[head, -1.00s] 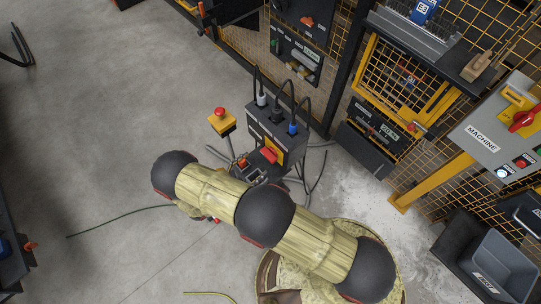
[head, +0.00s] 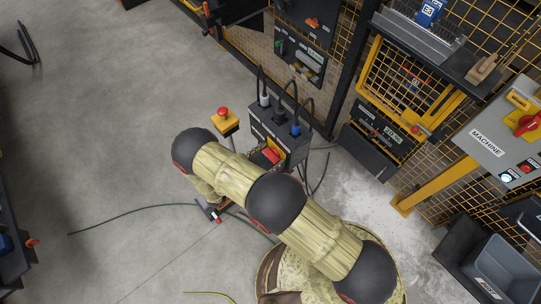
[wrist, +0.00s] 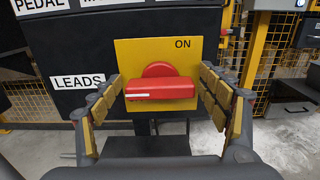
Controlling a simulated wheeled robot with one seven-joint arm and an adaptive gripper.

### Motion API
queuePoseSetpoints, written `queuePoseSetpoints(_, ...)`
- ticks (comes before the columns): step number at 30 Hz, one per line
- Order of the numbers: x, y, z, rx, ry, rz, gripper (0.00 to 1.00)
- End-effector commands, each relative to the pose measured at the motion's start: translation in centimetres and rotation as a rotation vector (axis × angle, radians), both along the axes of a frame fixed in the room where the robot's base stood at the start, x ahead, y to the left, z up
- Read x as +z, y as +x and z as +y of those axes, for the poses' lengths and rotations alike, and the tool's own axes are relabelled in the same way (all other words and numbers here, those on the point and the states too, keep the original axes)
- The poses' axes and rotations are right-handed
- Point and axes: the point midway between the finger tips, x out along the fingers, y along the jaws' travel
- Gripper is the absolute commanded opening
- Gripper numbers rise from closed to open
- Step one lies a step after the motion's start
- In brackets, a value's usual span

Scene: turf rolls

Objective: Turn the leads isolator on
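The leads isolator is a red rotary handle (wrist: 160,90) on a yellow plate (wrist: 130,52), on a dark panel labelled LEADS. In the wrist view its bar lies level, with a white mark toward its left end. The word ON is at the plate's upper right. My gripper (wrist: 162,80) is open, with one padded finger on each side of the handle; I cannot tell whether either touches it. In the head view the red handle (head: 271,154) shows on the front of the dark box (head: 290,145), and my arm hides most of the gripper.
A yellow post with a red button (head: 224,118) stands left of the box. Several cables rise from the box top. A grey MACHINE panel (head: 490,140) and yellow mesh fencing are at the right. Open concrete floor (head: 110,120) lies left.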

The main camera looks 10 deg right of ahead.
Motion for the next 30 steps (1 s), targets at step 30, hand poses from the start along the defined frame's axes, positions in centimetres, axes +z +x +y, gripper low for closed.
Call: queuePoseSetpoints(30, -0.06, -0.03, 0.01, 0.0, 0.029, -0.042, 0.35)
